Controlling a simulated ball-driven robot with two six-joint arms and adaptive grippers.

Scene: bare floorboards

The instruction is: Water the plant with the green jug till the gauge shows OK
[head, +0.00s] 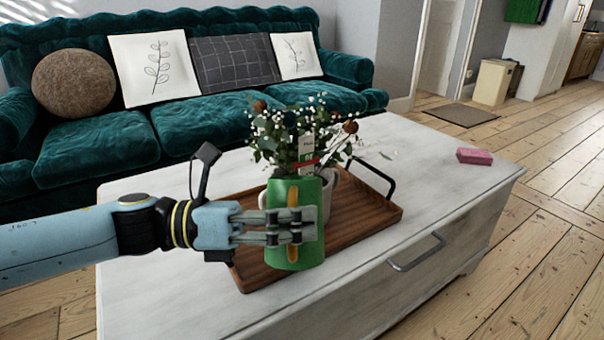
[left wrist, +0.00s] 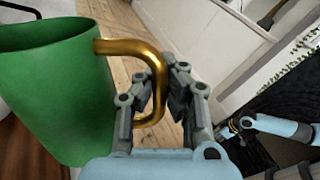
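The green jug (head: 308,232) with a gold handle (head: 293,218) is in front of the plant pot, nearly upright, over the front of the wooden tray. My left gripper (head: 290,227) is closed around the handle; the left wrist view shows the gold handle (left wrist: 157,75) between its fingers. The leafy plant (head: 275,135) with small white flowers stands behind the jug in a pale pot (head: 331,190), partly hidden.
The wooden tray (head: 375,215) has a black handle and lies on a whitish coffee table (head: 430,180). A pink block (head: 474,156) lies at the table's right end. A teal sofa (head: 110,130) stands behind. The table's right part is mostly clear.

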